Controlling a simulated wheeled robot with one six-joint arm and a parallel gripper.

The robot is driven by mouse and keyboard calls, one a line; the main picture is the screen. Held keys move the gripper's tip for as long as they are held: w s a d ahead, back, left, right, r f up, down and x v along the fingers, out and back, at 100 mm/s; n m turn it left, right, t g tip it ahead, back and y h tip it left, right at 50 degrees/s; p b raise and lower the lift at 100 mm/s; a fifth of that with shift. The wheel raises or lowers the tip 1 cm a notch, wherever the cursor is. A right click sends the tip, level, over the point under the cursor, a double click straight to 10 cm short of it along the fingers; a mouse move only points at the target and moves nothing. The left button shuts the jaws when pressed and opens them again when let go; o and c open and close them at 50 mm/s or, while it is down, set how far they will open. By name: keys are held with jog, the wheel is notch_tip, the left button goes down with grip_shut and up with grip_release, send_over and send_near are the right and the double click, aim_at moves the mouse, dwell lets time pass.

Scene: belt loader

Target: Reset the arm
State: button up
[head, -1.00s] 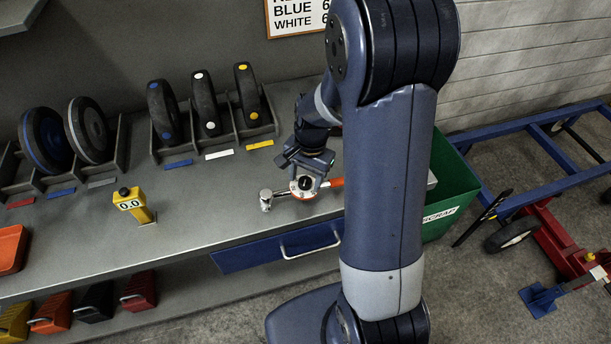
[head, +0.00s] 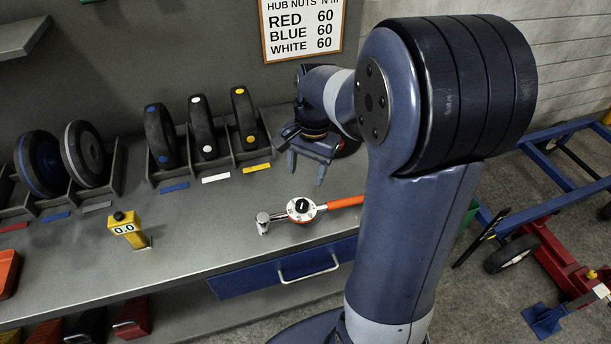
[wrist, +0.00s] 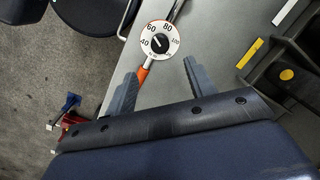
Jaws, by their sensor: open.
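My gripper (head: 307,168) is open and empty, raised above the grey bench, with its fingers pointing down. A torque wrench with a round white dial (head: 303,209) and an orange handle (head: 346,201) lies on the bench below and apart from the fingers. In the wrist view, the dial (wrist: 161,40) shows beyond the two spread fingers (wrist: 160,92), and nothing is between them. My arm hides part of the bench's right end.
Wheels stand in racks (head: 205,150) along the back of the bench. A yellow gauge reading 0.0 (head: 126,228) stands at left. A blue drawer (head: 285,272) is under the bench. A blue frame (head: 560,190) and red jack (head: 565,260) are at right on the floor.

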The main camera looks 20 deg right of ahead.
aim_at(302, 203)
jog(key=shift+f, duration=0.15)
jog(key=f, duration=0.7)
jog(key=a+f, duration=0.1)
jog(key=f, duration=0.2)
jog(key=shift+s+f+p, duration=0.15)
jog(key=shift+f+p, duration=0.15)
jog(key=shift+p, duration=0.05)
jog(key=shift+r, duration=0.1)
